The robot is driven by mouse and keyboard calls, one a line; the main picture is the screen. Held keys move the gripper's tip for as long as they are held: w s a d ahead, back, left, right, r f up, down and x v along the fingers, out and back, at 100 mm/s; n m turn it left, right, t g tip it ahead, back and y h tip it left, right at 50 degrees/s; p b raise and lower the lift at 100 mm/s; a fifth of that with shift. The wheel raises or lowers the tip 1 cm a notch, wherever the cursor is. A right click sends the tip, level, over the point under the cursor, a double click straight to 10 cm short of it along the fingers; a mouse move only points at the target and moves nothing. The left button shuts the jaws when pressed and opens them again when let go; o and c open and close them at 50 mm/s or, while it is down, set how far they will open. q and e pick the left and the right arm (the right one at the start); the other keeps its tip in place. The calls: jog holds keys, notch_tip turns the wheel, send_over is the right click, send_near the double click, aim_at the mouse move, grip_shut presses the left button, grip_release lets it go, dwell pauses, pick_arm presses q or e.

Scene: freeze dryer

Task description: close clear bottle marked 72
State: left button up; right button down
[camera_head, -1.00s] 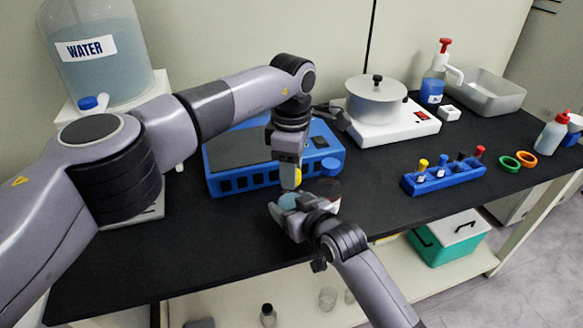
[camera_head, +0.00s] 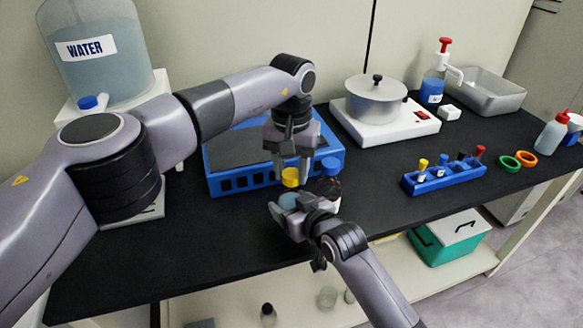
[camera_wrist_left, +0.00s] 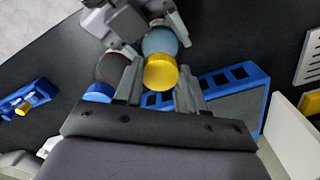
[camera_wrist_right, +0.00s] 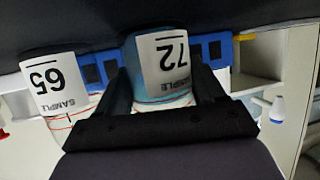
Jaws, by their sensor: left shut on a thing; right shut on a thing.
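The clear bottle marked 72 (camera_wrist_right: 163,75) holds blue liquid. Its label and side show in the right wrist view, and part of it shows in the head view (camera_head: 287,201). My right gripper (camera_head: 281,208) is shut around its body at the bench front. The yellow cap (camera_head: 290,175) sits at the bottle's mouth; it also shows in the left wrist view (camera_wrist_left: 160,72). My left gripper (camera_head: 291,171) points down from above, its fingers on both sides of the cap, shut on it. Whether the cap is fully seated cannot be told.
A blue device (camera_head: 225,168) is just behind. A blue rack (camera_head: 445,177) stands right; bare bench lies between.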

pick_arm(q)
jog(key=shift+m, duration=0.7)
jog(key=o, duration=1.3)
jog(key=shift+c, duration=0.2)
jog(key=shift+r, duration=0.1)
notch_tip(320, 180, up, 12)
pick_arm(e)
jog(key=shift+c, duration=0.2)
grip_release()
jog(key=shift+s, duration=0.1)
